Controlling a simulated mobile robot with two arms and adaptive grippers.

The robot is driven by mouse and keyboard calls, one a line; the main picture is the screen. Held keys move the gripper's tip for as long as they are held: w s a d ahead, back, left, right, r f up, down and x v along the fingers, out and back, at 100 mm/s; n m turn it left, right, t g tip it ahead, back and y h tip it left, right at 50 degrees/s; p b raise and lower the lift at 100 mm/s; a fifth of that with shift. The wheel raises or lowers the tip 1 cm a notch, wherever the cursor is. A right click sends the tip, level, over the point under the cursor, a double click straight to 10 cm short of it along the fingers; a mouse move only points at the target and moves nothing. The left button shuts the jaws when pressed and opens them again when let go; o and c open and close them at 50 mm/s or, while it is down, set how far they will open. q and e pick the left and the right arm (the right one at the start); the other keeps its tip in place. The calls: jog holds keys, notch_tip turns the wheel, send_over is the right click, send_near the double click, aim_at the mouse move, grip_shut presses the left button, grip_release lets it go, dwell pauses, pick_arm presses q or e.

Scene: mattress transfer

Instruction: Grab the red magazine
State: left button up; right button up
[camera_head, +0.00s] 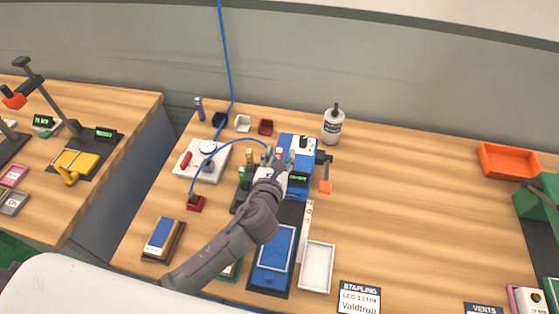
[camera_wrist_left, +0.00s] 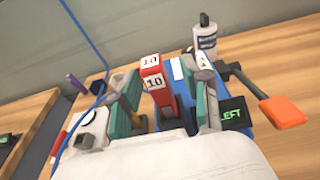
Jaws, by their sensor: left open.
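The red magazine (camera_wrist_left: 166,105) stands upright in the left wrist view, a narrow red block with white "10" labels at its top. My left gripper (camera_wrist_left: 166,112) is open, with one teal-padded finger on each side of it and visible space between. In the head view my left gripper (camera_head: 280,158) reaches over the blue stapling device (camera_head: 300,147) and mostly hides the magazine. My right gripper is not in view.
An orange lever (camera_wrist_left: 283,111) sticks out beside the device, near a "LEFT" display (camera_wrist_left: 232,115). A white bottle (camera_head: 333,125) stands behind. A white gauge plate (camera_head: 201,165) and blue hose lie left. An orange tray (camera_head: 507,161) sits far right, with clear table between.

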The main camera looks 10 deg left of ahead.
pick_arm(q)
jog(key=shift+s, duration=0.15)
jog(key=shift+c, duration=0.7)
grip_shut()
